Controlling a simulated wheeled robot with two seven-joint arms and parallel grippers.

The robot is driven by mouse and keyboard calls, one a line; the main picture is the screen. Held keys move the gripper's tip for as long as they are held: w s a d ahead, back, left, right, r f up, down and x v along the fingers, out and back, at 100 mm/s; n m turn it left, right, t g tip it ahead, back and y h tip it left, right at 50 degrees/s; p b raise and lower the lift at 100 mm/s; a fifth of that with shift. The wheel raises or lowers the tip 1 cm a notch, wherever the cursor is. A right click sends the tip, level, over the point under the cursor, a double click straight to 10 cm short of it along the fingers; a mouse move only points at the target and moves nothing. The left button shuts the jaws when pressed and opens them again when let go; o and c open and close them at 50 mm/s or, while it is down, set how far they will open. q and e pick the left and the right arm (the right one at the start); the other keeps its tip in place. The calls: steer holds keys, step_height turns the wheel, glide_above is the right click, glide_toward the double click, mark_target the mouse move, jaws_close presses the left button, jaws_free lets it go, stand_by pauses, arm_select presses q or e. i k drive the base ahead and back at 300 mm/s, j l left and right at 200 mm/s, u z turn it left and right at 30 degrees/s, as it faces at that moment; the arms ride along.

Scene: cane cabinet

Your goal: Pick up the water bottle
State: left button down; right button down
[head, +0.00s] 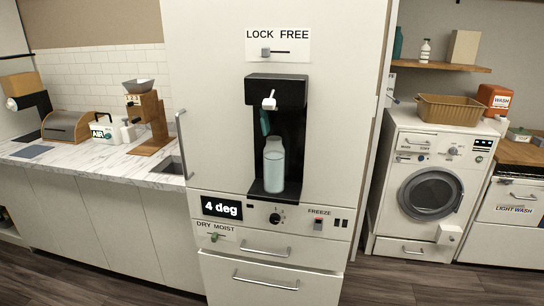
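The water bottle (274,166) is pale blue-grey and stands upright in the black dispenser recess (293,135) of the tall white fridge. It stands on the black ledge (276,191) at the bottom of the recess. A white spout or lever (269,101) and a teal piece (265,122) are above it. Neither of my grippers shows in the head view, and nothing is seen touching the bottle.
The fridge front (215,100) has a vertical handle (183,145) at left and drawers below. A marble counter (100,165) with several appliances is at left. A washing machine (428,165) with a basket on top (462,110) is at right. The wooden floor (400,285) in front looks clear.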

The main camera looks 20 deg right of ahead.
mark_target(274, 152)
steer(key=z, duration=0.8)
steer(key=i+j+z, duration=0.15)
steer(key=j+z, duration=0.2)
steer(key=i+j+z, duration=0.15)
steer(key=j+z, duration=0.5)
steer(key=j, duration=0.15)
steer(key=i+j+z, duration=0.1)
steer(key=j+z, duration=0.25)
